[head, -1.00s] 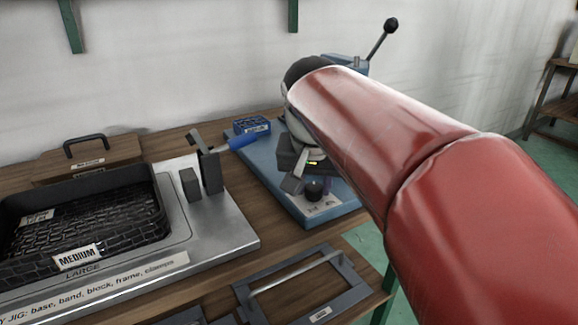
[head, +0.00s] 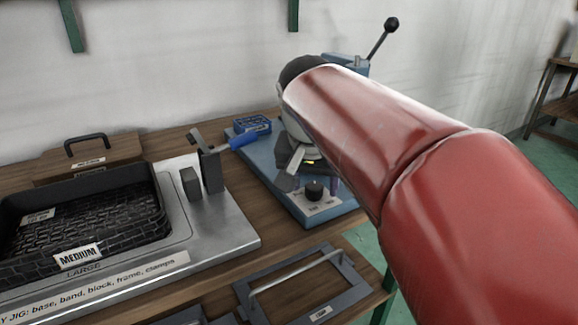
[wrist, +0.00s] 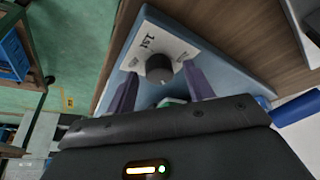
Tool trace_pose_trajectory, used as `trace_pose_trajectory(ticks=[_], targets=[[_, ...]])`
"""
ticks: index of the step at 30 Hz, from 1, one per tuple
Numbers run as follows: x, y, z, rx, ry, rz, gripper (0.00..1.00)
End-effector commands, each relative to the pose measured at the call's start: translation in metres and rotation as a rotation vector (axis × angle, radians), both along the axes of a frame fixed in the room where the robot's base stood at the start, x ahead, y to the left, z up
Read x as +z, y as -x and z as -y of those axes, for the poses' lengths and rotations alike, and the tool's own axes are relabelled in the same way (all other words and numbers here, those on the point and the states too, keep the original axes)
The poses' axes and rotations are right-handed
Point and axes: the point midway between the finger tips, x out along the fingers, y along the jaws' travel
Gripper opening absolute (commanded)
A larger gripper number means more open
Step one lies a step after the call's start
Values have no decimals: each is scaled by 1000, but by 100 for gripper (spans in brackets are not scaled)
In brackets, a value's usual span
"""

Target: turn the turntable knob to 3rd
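The turntable knob (wrist: 159,67) is a dark round knob on a white label plate (wrist: 140,44) at the front of the blue base. It also shows in the head view, where the knob (head: 314,190) sits just below my wrist. "1st" is readable on the plate; the other markings are too small or angled to read. My gripper (wrist: 160,92) is open, its two purple-grey fingers apart, with the knob ahead of and between their tips. I see no contact with the knob. My red arm hides much of the machine in the head view.
A black MEDIUM tray (head: 150,222) lies on the jig plate at left. A grey frame (head: 350,283) lies at the table's front.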

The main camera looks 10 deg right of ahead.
Motion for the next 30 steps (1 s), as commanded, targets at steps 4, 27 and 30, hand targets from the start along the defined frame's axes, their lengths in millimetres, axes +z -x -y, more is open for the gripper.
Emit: trace_pose_trajectory(ticks=[4,27,30], targets=[[0,0,0,0,0,0,52],[72,27,-14,0,0,0,52],[72,27,-14,0,0,0,52]])
